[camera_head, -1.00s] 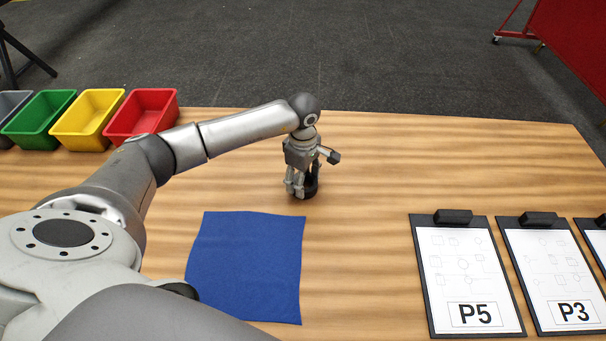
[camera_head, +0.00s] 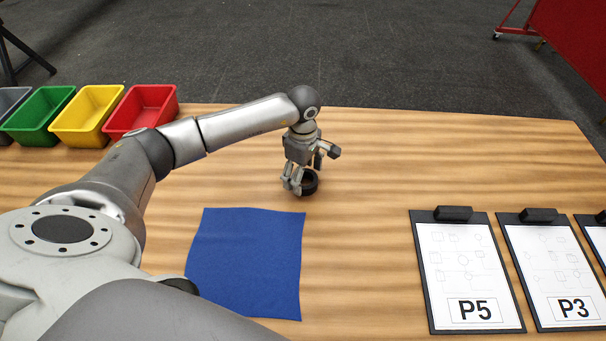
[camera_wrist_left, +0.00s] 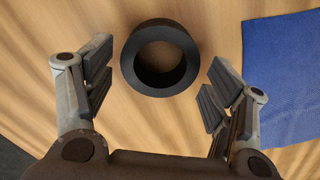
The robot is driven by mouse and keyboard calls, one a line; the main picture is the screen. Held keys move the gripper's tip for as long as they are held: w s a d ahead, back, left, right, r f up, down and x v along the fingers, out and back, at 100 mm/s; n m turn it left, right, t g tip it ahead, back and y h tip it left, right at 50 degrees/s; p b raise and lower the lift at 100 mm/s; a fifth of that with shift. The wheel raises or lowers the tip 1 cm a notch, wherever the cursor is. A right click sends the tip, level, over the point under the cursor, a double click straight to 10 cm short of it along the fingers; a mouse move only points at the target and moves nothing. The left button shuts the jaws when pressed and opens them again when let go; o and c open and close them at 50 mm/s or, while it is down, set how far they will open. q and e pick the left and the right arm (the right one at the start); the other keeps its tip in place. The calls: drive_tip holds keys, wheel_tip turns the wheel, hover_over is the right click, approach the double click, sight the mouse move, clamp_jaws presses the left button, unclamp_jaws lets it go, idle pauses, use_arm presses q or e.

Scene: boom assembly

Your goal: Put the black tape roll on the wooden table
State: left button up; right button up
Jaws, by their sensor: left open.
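The black tape roll (camera_head: 309,184) lies flat on the wooden table (camera_head: 390,165), behind the blue cloth. In the left wrist view the roll (camera_wrist_left: 187,78) shows as a black ring with wood visible through its hole. My left gripper (camera_head: 297,188) is just above the table at the roll and partly hides it in the head view. In the left wrist view my left gripper (camera_wrist_left: 155,92) is open, its fingers apart on either side, with the roll ahead of and between their tips. No finger visibly grips it. My right gripper is not in view.
A blue cloth (camera_head: 246,262) lies on the table in front of the roll. Red (camera_head: 143,110), yellow (camera_head: 88,115) and green (camera_head: 38,117) bins stand at the back left. Clipboards marked P5 (camera_head: 467,275) and P3 (camera_head: 556,270) lie at the right. The table's middle is clear.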

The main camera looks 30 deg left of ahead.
sight(303, 182)
use_arm(q)
wheel_tip(303, 182, up, 11)
drive_tip(key=b, duration=0.3)
drive_tip(key=shift+r, duration=0.2)
